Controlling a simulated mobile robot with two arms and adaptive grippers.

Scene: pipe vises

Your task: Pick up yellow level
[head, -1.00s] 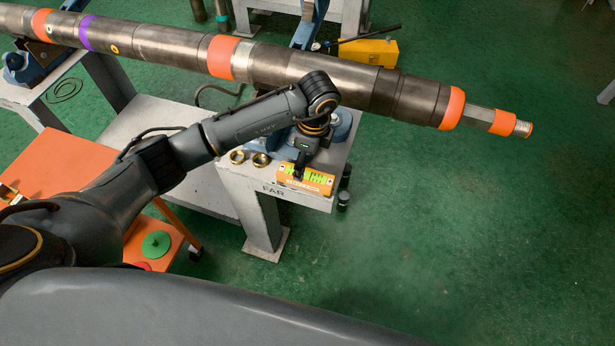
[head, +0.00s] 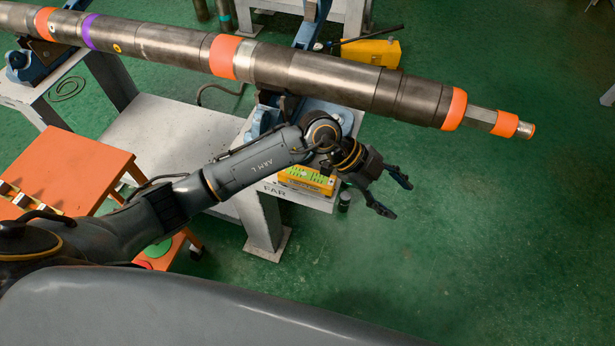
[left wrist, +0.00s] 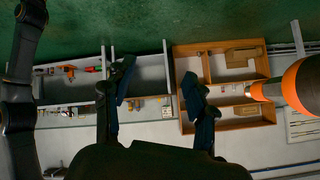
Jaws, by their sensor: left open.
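The yellow level (head: 307,179), with green vials, lies on the white stand marked FAR (head: 303,198), and my left arm covers part of it. My left gripper (head: 393,195) is open and empty. It is to the right of the level, beyond the stand's edge, with its fingers pointing right over the green floor. The left wrist view shows its two dark fingers (left wrist: 158,92) spread apart, with no level between them. My right gripper is not in view.
A long pipe (head: 320,75) with orange bands runs above and behind the stand. A yellow toolbox (head: 370,50) stands on the floor behind. An orange table (head: 75,175) is at left. The left wrist view shows a wooden shelf (left wrist: 225,85).

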